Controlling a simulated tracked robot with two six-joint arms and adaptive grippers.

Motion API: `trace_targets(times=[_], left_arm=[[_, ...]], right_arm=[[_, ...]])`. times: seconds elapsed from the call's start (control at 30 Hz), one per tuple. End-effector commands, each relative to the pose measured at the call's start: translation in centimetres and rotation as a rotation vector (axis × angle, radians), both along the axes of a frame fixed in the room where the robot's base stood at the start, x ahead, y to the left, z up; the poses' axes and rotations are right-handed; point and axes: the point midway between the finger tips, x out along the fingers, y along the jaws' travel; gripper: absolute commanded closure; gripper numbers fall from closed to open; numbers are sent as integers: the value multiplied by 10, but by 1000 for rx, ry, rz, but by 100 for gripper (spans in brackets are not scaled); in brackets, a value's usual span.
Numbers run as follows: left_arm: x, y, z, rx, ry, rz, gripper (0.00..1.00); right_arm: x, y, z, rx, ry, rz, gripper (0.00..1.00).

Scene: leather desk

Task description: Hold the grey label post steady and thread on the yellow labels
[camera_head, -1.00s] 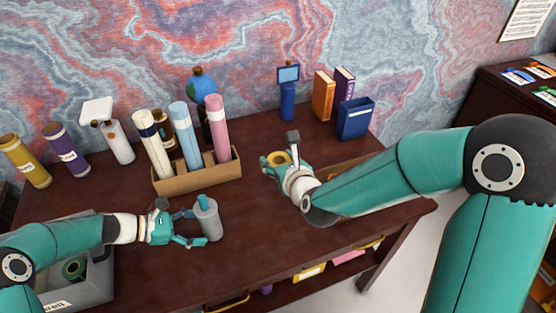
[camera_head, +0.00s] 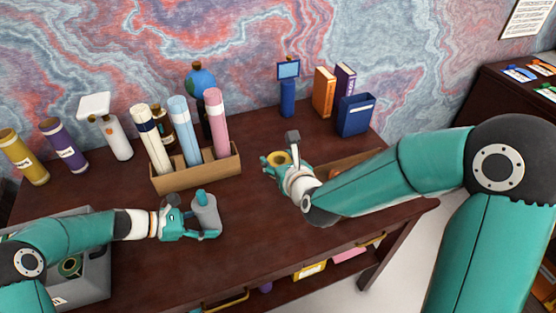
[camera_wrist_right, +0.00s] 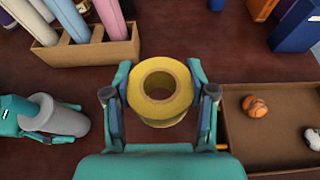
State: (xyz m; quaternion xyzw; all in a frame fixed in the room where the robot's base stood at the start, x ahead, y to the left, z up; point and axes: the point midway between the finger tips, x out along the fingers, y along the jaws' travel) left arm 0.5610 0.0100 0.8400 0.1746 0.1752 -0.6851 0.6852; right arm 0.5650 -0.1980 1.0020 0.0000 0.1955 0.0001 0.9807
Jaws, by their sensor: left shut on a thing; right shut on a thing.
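The grey label post (camera_head: 206,216) stands on the desk as a short cylinder. My left gripper (camera_head: 197,220) is shut on it from the left. In the right wrist view the post (camera_wrist_right: 60,118) shows at the left, with my left gripper's fingers against it. My right gripper (camera_wrist_right: 159,98) is shut on a yellow label ring (camera_wrist_right: 160,75) with an open hole in its middle. The ring also shows in the head view (camera_head: 277,158), held to the right of the post and apart from it. My right gripper (camera_head: 283,164) partly covers it there.
A cardboard holder (camera_head: 197,175) with several coloured tubes stands behind the post. A shallow tray (camera_wrist_right: 270,130) holding small balls lies right of the ring. A grey bin (camera_head: 88,277) sits at the front left. Bare desk lies between post and ring.

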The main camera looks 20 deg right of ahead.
Motion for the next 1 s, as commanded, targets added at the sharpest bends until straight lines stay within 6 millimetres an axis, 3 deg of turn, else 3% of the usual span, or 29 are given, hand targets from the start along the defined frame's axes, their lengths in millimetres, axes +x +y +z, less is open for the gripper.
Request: trace_targets(times=[0.23, 0.37, 0.7, 0.83, 1.0], left_arm=[[0, 0, 0, 0, 0, 0, 64], [0, 0, 0, 0, 0, 0, 64], [0, 0, 0, 1, -1, 0, 64], [0, 0, 0, 1, -1, 0, 64], [0, 0, 0, 1, 0, 0, 64]], right_arm=[[7, 9, -3, 0, -1, 31, 84], [16, 44, 3, 0, -3, 104, 84], [14, 165, 27, 0, -3, 328, 84], [7, 190, 30, -1, -1, 376, 84], [3, 200, 32, 1, 0, 395, 84]])
